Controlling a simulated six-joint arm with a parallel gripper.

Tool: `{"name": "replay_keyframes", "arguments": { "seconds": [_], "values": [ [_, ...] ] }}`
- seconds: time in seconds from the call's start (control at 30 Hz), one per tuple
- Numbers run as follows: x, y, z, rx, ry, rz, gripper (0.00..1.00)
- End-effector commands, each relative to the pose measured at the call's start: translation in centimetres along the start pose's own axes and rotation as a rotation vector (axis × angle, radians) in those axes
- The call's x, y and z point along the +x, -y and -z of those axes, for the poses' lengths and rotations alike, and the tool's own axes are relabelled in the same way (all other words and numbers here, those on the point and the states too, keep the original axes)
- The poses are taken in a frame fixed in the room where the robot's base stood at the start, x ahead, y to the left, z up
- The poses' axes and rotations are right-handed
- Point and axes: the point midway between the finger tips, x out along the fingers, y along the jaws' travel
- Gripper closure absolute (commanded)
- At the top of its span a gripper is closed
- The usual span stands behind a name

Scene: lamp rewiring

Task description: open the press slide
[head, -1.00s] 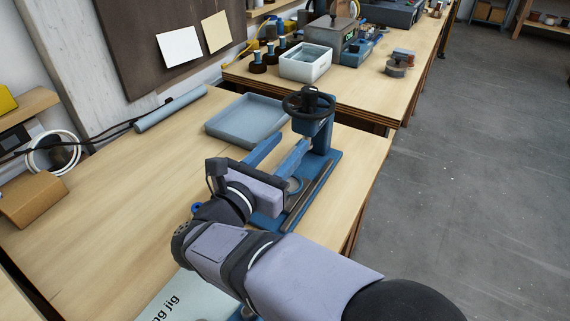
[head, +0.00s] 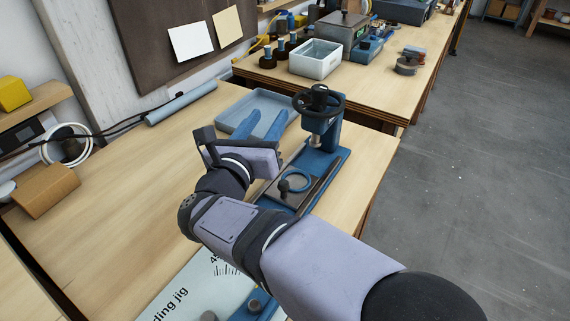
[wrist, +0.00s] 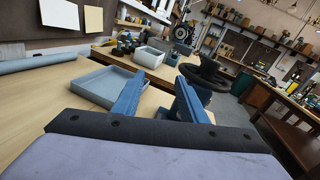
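The blue press (head: 322,128) stands on the bench with a black handwheel (head: 318,100) on top. My gripper (head: 265,122) is open and empty. It hangs to the left of the press, apart from the slide knob, with its blue fingers pointing toward the grey tray. In the wrist view the two fingers are spread apart, and the handwheel (wrist: 208,77) shows behind the right finger.
The grey-blue tray (head: 240,128) lies left of the press, close to my fingers. A white bin (head: 316,62) and other gear stand on the farther bench. A white jig board (head: 190,290) lies at the near edge. The bench's left middle is clear.

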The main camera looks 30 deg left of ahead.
Motion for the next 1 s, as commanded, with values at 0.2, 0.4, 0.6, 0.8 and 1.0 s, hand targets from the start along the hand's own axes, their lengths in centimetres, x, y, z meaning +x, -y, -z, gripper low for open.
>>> {"name": "replay_keyframes", "arguments": {
  "seconds": [0.2,0.4,0.6,0.8,1.0],
  "values": [
    [1.7,-7.2,-5.1,-0.359,0.061,-0.335,0.61],
    [0.8,-13.1,-6.6,-0.801,0.176,-0.674,0.61],
    [-1.4,-15.2,-5.2,-1.27,0.315,-0.998,0.61],
    [-3.5,-12.5,-2.1,-1.726,0.454,-1.337,0.61],
    [-4.9,-5.4,0.7,-2.1,0.565,-1.711,0.61]
  ]
}}
